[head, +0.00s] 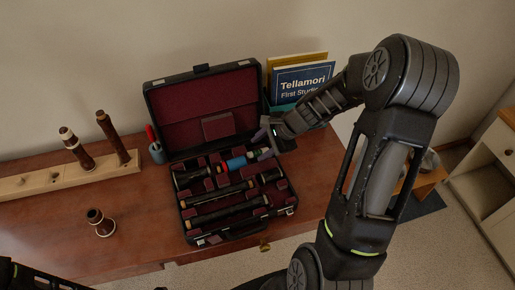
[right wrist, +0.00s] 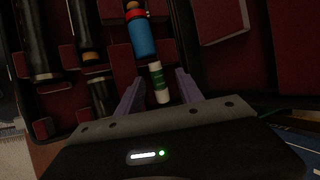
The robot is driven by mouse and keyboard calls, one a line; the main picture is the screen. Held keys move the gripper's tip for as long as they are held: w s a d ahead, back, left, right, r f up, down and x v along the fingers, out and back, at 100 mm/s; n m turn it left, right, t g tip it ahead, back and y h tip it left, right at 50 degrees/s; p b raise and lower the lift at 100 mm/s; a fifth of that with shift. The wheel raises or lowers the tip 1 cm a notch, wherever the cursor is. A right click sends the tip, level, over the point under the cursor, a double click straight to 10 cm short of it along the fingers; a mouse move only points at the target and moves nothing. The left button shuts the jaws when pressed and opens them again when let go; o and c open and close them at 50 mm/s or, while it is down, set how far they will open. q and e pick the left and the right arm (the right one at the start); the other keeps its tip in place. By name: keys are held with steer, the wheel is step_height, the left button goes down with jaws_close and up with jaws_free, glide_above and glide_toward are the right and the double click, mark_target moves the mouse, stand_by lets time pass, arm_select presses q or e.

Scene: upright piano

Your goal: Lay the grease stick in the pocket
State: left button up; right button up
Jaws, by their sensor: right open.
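The grease stick, a small white tube with a green label, lies in the right wrist view (right wrist: 159,84) between the two purple fingers of my right gripper (right wrist: 160,92). The fingers stand apart on either side of it. The instrument case (head: 170,206) is open on the desk, with a dark red lining and several pockets. In the head view my right gripper (head: 266,139) is over the case's back right part and hides much of that corner. I cannot tell whether the stick lies in a pocket or just above one. My left gripper is out of view.
A blue cylinder (right wrist: 142,38) with a red end lies just beyond the stick. Black instrument joints (head: 228,211) fill other pockets. Books (head: 300,80) stand behind the case. A pen cup (head: 157,153) and a wooden peg stand (head: 60,178) are on the left.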

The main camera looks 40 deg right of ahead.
steer(key=v, duration=0.5)
steer(key=shift+s, duration=0.1)
stand_by(1.0)
